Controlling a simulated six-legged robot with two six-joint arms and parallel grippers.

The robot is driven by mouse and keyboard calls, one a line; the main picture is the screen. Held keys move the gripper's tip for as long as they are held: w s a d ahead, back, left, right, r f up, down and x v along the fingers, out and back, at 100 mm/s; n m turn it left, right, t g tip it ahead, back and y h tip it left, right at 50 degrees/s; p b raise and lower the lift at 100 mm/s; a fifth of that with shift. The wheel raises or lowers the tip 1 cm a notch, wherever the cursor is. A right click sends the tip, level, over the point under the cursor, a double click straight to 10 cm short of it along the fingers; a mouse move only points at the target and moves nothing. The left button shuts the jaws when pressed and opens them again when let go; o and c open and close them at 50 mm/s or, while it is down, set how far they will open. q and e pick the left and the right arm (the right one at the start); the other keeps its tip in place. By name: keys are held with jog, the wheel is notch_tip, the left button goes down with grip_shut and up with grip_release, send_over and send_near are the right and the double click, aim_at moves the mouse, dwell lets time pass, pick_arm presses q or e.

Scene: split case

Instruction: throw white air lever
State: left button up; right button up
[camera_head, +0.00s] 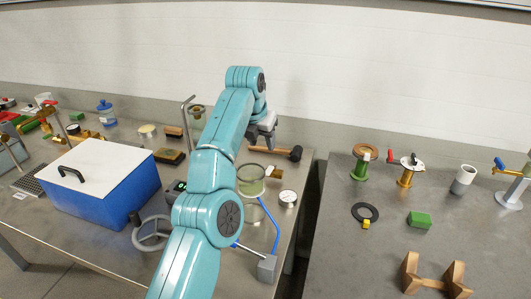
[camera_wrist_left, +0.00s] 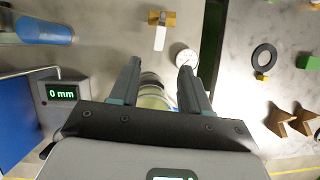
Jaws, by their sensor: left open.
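The white lever (camera_wrist_left: 160,38) shows in the left wrist view, hanging from a brass fitting (camera_wrist_left: 162,18) on the bench, beyond my fingertips. In the head view the small white-and-brass lever fitting (camera_head: 271,171) sits behind the round gauge and close to my left gripper. My left gripper (camera_wrist_left: 160,68) is open, with nothing held between its fingers. In the head view the gripper (camera_head: 264,138) is partly hidden by my own arm. A glass jar with greenish liquid (camera_wrist_left: 152,97) shows below and between the fingers. My right gripper is not in view.
A white-faced gauge (camera_wrist_left: 183,57) stands near the right finger. A dark-headed hammer (camera_head: 294,153) lies behind the lever. A blue tube (camera_head: 271,226) runs to a grey block (camera_head: 267,268). A dark gap separates this bench from the right table (camera_head: 340,240). A blue box (camera_head: 125,195) stands left.

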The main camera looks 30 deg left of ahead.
pick_arm(q)
jog(key=shift+v, duration=1.65)
